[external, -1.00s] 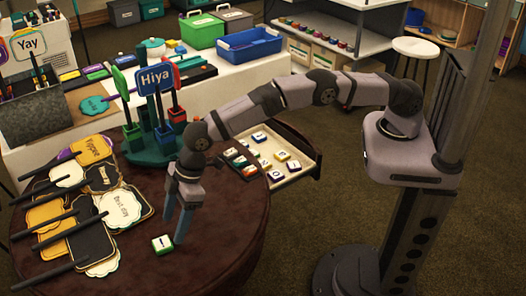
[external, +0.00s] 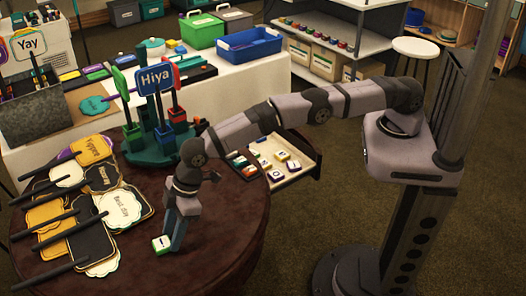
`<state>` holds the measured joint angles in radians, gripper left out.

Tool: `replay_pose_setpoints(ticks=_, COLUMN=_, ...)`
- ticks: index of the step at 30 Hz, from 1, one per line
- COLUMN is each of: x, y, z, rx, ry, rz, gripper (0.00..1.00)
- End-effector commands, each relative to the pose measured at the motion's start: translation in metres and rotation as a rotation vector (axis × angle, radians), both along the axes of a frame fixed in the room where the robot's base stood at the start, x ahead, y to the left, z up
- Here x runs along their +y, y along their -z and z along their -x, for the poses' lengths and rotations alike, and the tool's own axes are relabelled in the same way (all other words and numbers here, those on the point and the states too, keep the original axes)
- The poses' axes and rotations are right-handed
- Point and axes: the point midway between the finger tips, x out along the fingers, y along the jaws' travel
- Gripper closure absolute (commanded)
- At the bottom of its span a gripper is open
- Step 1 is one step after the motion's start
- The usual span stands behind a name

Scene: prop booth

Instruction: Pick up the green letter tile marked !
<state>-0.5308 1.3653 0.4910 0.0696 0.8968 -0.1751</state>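The green letter tile marked ! (external: 161,244) lies on the round dark table, near its front edge. It has a white top face with a dark mark and green sides. My gripper (external: 171,242) points down at the tile, with its fingertips low beside or around it. The two fingers look apart. I cannot tell whether either finger touches the tile. The right part of the tile is close against the fingers in this view, and the tile still appears to rest on the tabletop.
Several paddle signs (external: 75,220) lie on the table's left side. A green stand (external: 150,148) with upright signs, one reading "Hiya", stands behind my gripper. An open tray (external: 300,168) of other letter tiles lies to the right. The table's right front (external: 230,230) is clear.

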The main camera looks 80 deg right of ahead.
Motion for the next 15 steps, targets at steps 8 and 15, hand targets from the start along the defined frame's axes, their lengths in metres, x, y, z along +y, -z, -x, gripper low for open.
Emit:
replay_pose_setpoints(ticks=8, x=0.0, y=0.0, z=0.0, rx=0.0, ry=0.0, rz=0.0, gripper=0.84)
replay_pose_setpoints(ticks=15, x=0.0, y=-0.014, z=-0.001, rx=-0.002, ry=0.0, rz=-0.002, gripper=0.85)
